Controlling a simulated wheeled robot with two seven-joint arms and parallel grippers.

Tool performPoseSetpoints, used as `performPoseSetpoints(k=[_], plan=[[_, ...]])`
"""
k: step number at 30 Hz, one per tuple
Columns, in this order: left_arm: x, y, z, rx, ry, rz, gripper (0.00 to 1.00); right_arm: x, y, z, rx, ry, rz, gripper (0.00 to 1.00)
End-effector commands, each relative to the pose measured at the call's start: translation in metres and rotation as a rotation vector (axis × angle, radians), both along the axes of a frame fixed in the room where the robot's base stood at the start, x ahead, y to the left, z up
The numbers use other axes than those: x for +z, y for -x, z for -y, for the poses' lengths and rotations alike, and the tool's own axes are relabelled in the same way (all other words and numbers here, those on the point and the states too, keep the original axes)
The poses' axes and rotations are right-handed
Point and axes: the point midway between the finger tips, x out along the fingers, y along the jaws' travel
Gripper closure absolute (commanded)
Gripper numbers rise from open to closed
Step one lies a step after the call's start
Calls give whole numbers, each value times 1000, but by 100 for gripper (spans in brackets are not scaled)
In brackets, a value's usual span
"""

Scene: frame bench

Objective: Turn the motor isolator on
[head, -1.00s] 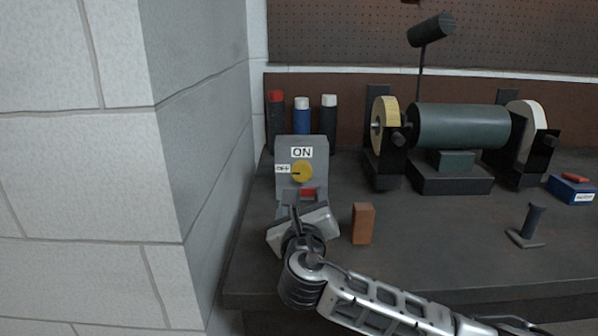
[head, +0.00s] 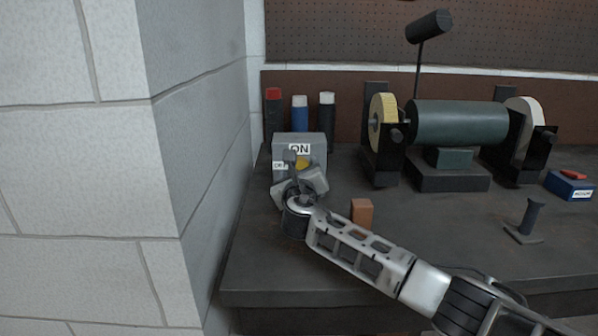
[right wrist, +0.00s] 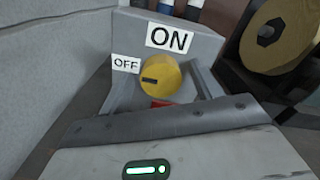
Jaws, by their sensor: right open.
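The motor isolator is a grey box (head: 312,145) on the bench at the left, and it fills the middle of the right wrist view (right wrist: 205,45). Its yellow knob (right wrist: 165,70) has a dark mark on its left side, towards the OFF label (right wrist: 125,64). The ON label (right wrist: 170,39) is above the knob. My right gripper (head: 304,168) is open in front of the box and hides much of the knob in the head view. In the right wrist view its fingers (right wrist: 158,78) lie either side of the knob; contact cannot be told. My left gripper is not in view.
A brown block (head: 361,212) stands right of my right gripper. Spray cans (head: 300,115) stand behind the isolator. A bench grinder (head: 460,125) is to the right. A pale block wall (head: 200,130) is close on the left. The bench front (head: 270,265) is clear.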

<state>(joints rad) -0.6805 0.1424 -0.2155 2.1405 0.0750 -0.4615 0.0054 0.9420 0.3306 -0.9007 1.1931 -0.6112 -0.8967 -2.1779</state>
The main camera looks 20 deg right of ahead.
Motion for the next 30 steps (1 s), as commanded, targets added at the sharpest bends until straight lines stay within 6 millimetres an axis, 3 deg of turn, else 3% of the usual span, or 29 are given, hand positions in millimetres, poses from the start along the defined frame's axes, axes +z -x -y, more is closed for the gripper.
performPoseSetpoints(k=[3,8,20,30], plan=[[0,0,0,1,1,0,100,0,0,0,0,0,0,36],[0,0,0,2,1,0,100,0,0,0,0,0,0,80],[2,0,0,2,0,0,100,0,1,0,-2,-48,12,80],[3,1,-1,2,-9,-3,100,-1,1,1,-1,-279,78,80]])
